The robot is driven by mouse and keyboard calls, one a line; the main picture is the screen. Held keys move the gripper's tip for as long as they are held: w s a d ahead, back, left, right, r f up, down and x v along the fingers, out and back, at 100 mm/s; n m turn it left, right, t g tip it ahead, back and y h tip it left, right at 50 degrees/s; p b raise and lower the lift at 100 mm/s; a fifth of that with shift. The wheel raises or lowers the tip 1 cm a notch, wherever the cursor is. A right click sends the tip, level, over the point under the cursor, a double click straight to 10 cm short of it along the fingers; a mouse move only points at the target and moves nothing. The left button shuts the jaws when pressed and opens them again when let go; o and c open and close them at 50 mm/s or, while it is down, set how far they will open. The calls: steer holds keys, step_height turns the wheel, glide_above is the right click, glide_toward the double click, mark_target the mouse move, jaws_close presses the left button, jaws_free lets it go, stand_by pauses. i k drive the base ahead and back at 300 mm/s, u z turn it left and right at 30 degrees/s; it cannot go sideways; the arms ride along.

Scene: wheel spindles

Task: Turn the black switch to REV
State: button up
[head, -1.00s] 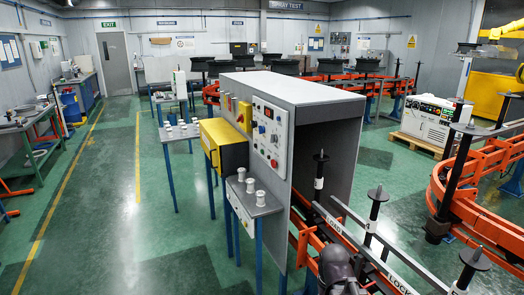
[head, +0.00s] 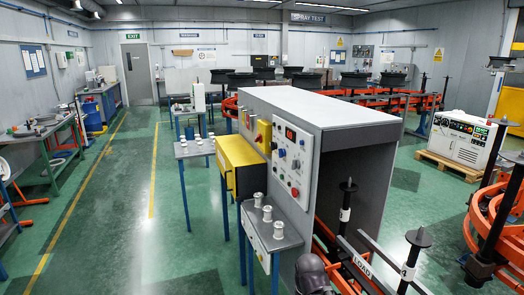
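The white control panel (head: 292,162) is on the side of the grey booth (head: 335,105). It carries a small red display, a blue knob, a red button and several small controls. The black switch is too small to single out surely among them, and its setting and the REV label cannot be read. A dark rounded part of my own arm shows at the bottom edge, below and to the right of the panel. My gripper's fingers are not visible in the head view.
Orange rails and black spindles (head: 414,248) are on the right. The green floor (head: 130,235) to the left is largely clear.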

mark_target(273, 146)
steer(key=u, duration=0.35)
steer(key=i, duration=1.05)
steer(key=u, duration=0.1)
